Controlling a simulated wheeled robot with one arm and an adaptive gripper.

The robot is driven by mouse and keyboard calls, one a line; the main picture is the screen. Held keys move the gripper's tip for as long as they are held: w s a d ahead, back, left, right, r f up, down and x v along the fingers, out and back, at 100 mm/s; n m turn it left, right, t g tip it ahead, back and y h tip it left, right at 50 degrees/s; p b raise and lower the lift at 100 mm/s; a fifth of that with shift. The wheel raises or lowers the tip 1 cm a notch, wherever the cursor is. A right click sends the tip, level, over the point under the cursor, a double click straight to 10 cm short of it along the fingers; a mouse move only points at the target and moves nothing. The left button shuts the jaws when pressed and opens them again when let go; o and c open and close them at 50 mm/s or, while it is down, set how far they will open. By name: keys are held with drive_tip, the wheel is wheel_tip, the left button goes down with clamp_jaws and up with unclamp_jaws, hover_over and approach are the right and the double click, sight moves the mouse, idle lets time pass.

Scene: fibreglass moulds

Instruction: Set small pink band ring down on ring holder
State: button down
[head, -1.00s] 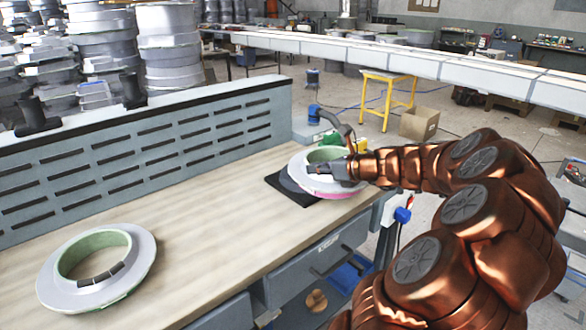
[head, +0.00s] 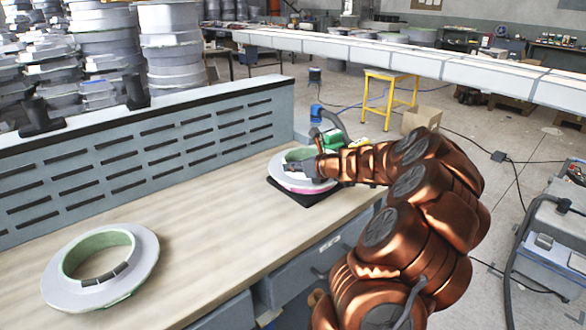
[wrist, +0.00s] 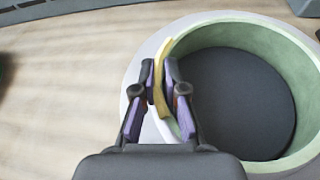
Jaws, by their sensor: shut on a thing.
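The small pink band ring (head: 289,181) is a grey flange with a green inner collar and a pink strip low on its front edge. My gripper (head: 297,168) is shut on the ring's collar wall. In the wrist view my gripper's fingers (wrist: 160,88) pinch a yellowish part of the wall on the left side of the ring (wrist: 228,30). The ring is level over the ring holder (head: 312,199), whose black base shows at the front right. Dark holder surface (wrist: 240,100) shows through the ring's opening. I cannot tell whether the ring touches it.
Another grey ring with a green collar (head: 143,270) lies at the near left of the wooden bench (head: 215,215). A slotted grey panel (head: 150,160) runs along the bench's back. The bench between the rings is clear. A green item (head: 331,140) stands behind the holder.

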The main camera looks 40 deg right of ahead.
drive_tip(key=shift+f, duration=0.2)
drive_tip(key=shift+f, duration=0.1)
drive_tip(key=c, duration=1.2)
unclamp_jaws()
